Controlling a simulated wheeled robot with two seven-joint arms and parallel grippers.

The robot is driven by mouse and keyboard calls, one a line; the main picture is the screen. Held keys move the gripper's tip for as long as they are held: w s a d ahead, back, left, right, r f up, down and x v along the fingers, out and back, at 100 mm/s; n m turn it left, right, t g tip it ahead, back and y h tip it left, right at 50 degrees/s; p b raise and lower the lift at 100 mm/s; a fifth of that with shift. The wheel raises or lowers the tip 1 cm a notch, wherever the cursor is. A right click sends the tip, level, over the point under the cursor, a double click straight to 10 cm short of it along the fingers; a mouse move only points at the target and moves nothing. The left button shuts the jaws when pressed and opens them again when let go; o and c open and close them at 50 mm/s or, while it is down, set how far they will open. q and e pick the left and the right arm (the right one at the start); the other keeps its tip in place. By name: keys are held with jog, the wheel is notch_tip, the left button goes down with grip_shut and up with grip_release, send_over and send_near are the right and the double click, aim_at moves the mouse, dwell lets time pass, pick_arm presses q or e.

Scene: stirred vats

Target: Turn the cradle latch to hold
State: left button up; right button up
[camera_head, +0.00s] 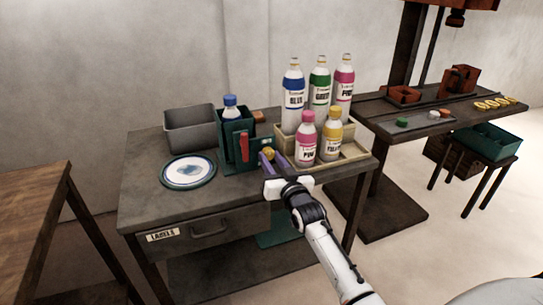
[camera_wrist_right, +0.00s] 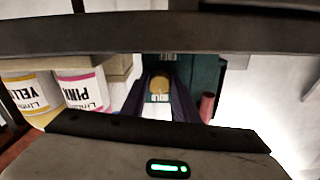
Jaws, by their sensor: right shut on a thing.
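The green cradle (camera_head: 230,158) stands on the dark table and holds a blue-capped bottle (camera_head: 231,108) upright. A red handle (camera_head: 244,147) stands upright on its front, and it also shows in the right wrist view (camera_wrist_right: 207,106). My right gripper (camera_head: 269,159) is at the cradle's right front, its fingers around a yellow knob (camera_head: 268,153), seemingly the latch. In the right wrist view my right gripper (camera_wrist_right: 160,97) is shut on this knob (camera_wrist_right: 160,82), with one finger on each side. My left gripper is not in view.
A wooden rack (camera_head: 358,153) with several bottles stands close right of the gripper; a pink-labelled bottle (camera_head: 305,140) is nearest. A grey bin (camera_head: 188,131) and a round plate (camera_head: 188,172) are left of the cradle. The table's front left is clear.

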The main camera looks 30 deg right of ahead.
jog(key=shift+m, duration=0.6)
jog(key=shift+p, duration=0.3)
jog(key=o, duration=1.1)
jog(key=shift+c, duration=0.2)
jog(key=shift+s, duration=0.1)
jog(key=p+v, duration=0.1)
jog(key=v, duration=0.9)
